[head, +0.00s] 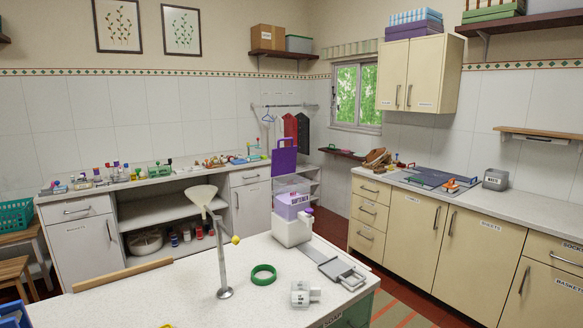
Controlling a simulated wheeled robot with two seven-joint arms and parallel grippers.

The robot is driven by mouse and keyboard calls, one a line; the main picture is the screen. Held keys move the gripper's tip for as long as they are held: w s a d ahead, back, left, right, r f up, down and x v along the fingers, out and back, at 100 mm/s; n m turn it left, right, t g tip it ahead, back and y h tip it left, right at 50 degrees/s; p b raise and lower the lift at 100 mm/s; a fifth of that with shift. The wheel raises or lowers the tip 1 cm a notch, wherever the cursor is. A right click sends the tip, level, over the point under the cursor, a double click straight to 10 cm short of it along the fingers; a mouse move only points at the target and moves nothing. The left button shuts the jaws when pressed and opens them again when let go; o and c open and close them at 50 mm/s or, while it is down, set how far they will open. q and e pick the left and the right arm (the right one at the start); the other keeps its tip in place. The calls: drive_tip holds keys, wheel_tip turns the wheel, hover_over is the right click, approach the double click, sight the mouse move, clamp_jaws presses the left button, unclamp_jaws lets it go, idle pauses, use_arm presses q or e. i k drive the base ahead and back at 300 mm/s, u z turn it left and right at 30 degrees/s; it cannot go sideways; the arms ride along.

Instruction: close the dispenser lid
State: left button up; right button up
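The dispenser (291,229) is a white box on the near counter, right of the middle of the head view. Its top part (292,205) is purple with a small label that I cannot read clearly. A purple panel with a loop at its top, which looks like the lid (284,162), stands upright above the back of the dispenser. The lid looks open. A pale, see-through part shows between the lid and the purple top. Neither of my grippers shows in the head view.
On the near counter (190,295) are a metal stand with a white funnel (202,196), a green ring (263,275), a grey clip-like tool (340,272), a white labelled block (304,294) and a wooden bar (122,274). A blue object (14,314) shows at the bottom left.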

sight(283, 159)
drive_tip(key=z, duration=0.05)
drive_tip(key=k, duration=0.55)
drive_tip(key=z, duration=0.6)
drive_tip(key=i, duration=1)
drive_tip(key=z, duration=0.4)
